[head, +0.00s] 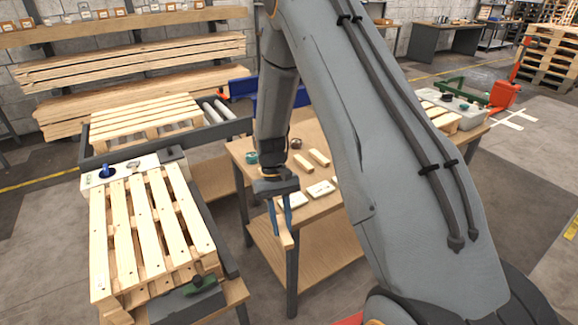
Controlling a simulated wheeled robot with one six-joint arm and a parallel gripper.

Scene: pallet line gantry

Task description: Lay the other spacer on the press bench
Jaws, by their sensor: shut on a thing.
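My gripper (281,226), with its blue fingers, points down and is shut on a pale wooden spacer (285,240). The spacer is held at the front left edge of the middle wooden bench (258,160), in front of it in this view. Two small wooden blocks, one nearer (304,163) and one farther (319,157), lie on that bench. I cannot tell which bench is the press bench. My arm hides the right part of the middle bench.
A slatted pallet (150,235) lies on the left bench, with a green-handled tool (198,287) at its front. Two pale flat pieces, left (292,200) and right (321,189), lie on the middle bench. Another pallet (145,120) sits on the roller frame behind. Floor shows at right.

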